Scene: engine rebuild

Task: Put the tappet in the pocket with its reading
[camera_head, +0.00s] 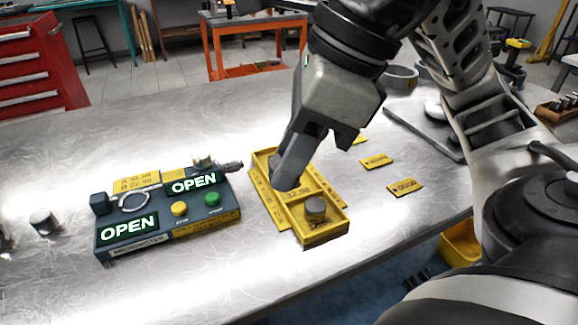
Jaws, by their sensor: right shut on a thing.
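The yellow pocket tray (270,207) stands at the middle of the table, with a label on its divider too small to read surely. A grey cylindrical tappet (315,208) sits upright in its front pocket. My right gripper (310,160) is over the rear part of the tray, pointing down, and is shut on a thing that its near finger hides. I cannot tell how close that thing is to the pocket floor. A micrometer station (150,225) at the left shows OPEN on both displays. My left gripper is not in view.
Another grey cylinder (43,222) stands left of the station. Loose yellow tags (404,187) lie right of the tray. A dark flat plate (425,128) and a grey ring (400,78) lie behind. The table's front is clear.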

